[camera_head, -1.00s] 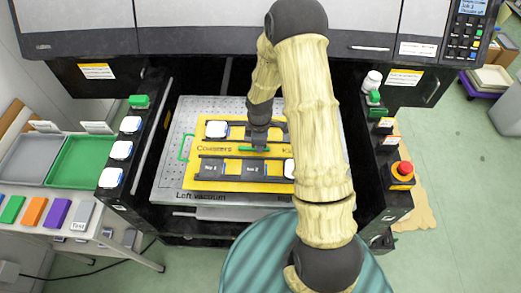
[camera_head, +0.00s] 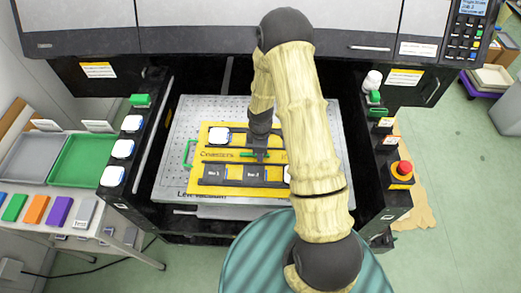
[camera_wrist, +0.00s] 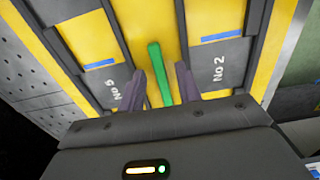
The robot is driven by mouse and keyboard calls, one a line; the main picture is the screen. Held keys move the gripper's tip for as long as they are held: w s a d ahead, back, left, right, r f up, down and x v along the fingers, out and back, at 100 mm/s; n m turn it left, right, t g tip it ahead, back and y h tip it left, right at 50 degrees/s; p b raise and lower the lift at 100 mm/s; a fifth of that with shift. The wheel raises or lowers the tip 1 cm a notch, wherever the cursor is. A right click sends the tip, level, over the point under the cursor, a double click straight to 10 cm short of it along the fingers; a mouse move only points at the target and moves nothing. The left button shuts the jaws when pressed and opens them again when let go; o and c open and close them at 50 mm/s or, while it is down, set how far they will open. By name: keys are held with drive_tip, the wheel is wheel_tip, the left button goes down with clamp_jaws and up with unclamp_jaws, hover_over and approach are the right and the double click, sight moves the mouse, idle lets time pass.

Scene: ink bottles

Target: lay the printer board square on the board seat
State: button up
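The printer board (camera_head: 220,157) is yellow with dark slots and "Coasters" lettering. It lies on or just over the grey perforated plate (camera_head: 180,165) marked "Left vacuum" in the head view. It looks slightly turned against the plate, and its front edge overlaps part of that marking. The board seat under it is hidden. My gripper (camera_head: 257,152) is at the board's middle. My arm hides the board's right side.
A white coaster (camera_head: 219,136) sits on the board's back left. A green tray (camera_head: 85,158) stands on the left table.

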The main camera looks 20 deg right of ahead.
drive_tip(key=shift+r, duration=0.1)
wheel_tip(320, 180, up, 12)
drive_tip(key=b, duration=0.2)
idle(0.6)
idle(0.4)
drive_tip(key=s+r+m+t, duration=0.2)
drive_tip(key=s+r+m, duration=0.9)
drive_tip(key=s+m, duration=0.3)
drive_tip(key=shift+s+t, duration=0.2)
drive_tip(key=shift+t, duration=0.1)
